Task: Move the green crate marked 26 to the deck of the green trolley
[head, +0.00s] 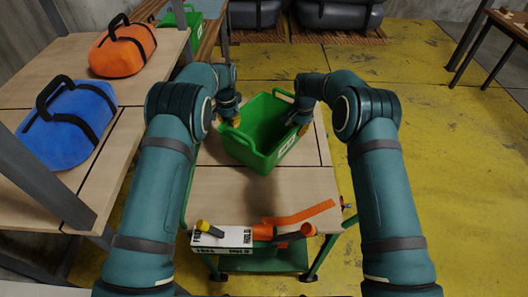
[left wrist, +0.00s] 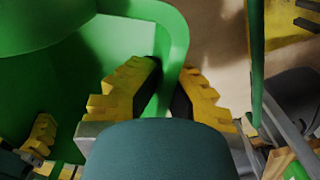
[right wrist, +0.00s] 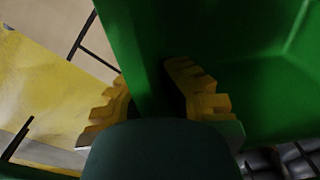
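The green crate (head: 262,158) is open-topped and looks empty, with a white label on its near right side; its number is too small to read. It is over the far part of the green trolley's wooden deck (head: 215,185), and I cannot tell whether it touches it. My left gripper (head: 235,118) has its yellow fingers on either side of the crate's left wall, also seen in the left wrist view (left wrist: 165,95). My right gripper (head: 299,122) grips the right wall the same way, seen in the right wrist view (right wrist: 148,95). Both look shut on it.
Blue (head: 68,125) and orange (head: 122,48) bags sit on the left table. Another green crate (head: 180,24) stands at back left.

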